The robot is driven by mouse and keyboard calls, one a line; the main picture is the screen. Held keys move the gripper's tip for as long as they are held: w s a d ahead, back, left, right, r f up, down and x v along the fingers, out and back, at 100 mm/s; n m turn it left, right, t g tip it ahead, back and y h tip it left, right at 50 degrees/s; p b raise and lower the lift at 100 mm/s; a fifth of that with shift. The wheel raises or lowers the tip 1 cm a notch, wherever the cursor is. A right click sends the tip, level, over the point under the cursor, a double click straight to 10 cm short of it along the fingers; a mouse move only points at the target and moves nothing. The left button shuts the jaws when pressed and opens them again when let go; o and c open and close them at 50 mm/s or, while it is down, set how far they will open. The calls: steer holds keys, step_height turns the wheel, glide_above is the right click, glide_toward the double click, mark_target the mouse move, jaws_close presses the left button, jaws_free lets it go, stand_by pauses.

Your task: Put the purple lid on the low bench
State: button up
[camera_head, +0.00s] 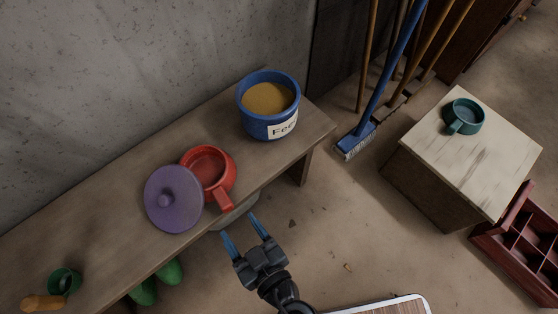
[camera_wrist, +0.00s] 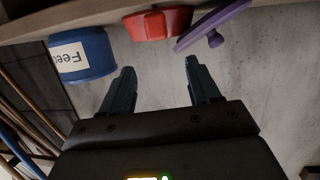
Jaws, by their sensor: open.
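The purple lid (camera_head: 173,198), a round disc with a knob, is on the long wooden bench (camera_head: 111,214). It sits tilted, one edge towards the bench top and the other raised at the rim of a red pot (camera_head: 221,167) with a handle. The wrist view, turned upside down, also shows the lid (camera_wrist: 207,27) slanting beside the red pot (camera_wrist: 152,25). My gripper (camera_head: 241,227) is open and empty in front of the bench, to the right of the lid and apart from it. Its two fingers also show in the wrist view (camera_wrist: 159,65).
A blue feed tub (camera_head: 268,124) stands on the bench's right part. A green cup (camera_head: 65,281) and a wooden-coloured object (camera_head: 42,303) are at its left end. Brooms (camera_head: 388,70), a wooden block (camera_head: 433,190) with a teal cup (camera_head: 465,116), and a red crate (camera_head: 519,247) stand right.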

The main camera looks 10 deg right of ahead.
steer(key=s+d+r+m+g+h, duration=0.1)
steer(key=s+d, duration=0.3)
steer(key=d, duration=0.4)
steer(key=s+d+r+m+g+h, duration=0.1)
steer(key=s+d, duration=0.4)
steer(key=d, duration=0.3)
steer(key=s+d+r+m+t+h, duration=0.1)
steer(key=s+d+r, duration=0.2)
steer(key=r, duration=0.4)
steer(key=s+d+r+m+t+h, duration=0.1)
steer(key=s+d+r+h, duration=0.1)
steer(key=d+r, duration=0.2)
steer(key=s+d+r+m+t+h, duration=0.1)
steer(key=s+d+r, duration=0.2)
steer(key=r, duration=0.7)
steer(key=shift+s+d+m+h, duration=0.3)
steer(key=shift+s, duration=0.05)
steer(key=shift+f, duration=0.1)
